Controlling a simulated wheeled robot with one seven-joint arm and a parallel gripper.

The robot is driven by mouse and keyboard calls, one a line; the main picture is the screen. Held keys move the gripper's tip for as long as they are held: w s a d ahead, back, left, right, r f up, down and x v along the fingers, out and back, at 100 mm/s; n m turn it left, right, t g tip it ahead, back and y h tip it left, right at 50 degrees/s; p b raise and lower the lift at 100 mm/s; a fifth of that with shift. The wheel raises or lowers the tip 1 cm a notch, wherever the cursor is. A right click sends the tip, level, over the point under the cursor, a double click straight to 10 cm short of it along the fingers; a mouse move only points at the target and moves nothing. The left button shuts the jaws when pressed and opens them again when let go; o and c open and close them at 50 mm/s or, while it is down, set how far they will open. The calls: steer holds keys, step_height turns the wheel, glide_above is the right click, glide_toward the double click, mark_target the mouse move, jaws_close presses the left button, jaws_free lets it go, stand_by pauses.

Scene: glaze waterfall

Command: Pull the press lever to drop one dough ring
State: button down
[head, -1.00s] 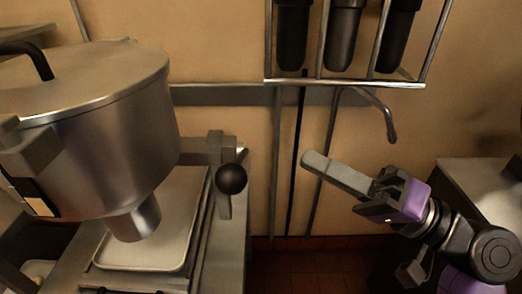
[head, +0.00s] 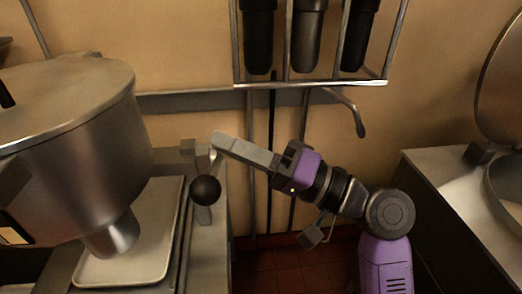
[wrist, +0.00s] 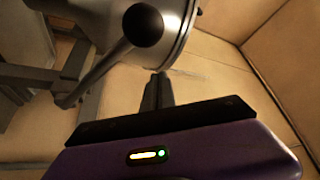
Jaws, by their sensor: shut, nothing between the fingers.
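The press lever ends in a black ball knob (head: 205,190), beside a grey upright bracket at the right of the press (head: 85,130). The press is a large metal hopper with a nozzle pointing down over a pale tray (head: 150,230). My gripper (head: 218,143) reaches in from the right; its shut, empty fingers appear just above and right of the knob in the head view. In the wrist view, the knob (wrist: 143,24) and its rod show beyond and left of my fingertips (wrist: 160,78). I cannot tell whether they touch. No dough ring is visible.
A metal counter (head: 440,200) with an open-lidded round vessel stands at the right. Tiled floor shows between the counters.

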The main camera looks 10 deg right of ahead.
steer(key=shift+s+a+f, duration=0.25)
steer(key=shift+s+f, duration=0.3)
steer(key=shift+s, duration=0.25)
steer(key=shift+s+a+f, duration=0.2)
steer(key=shift+s+f, duration=0.3)
steer(key=shift+s, duration=0.3)
steer(key=shift+f, duration=0.15)
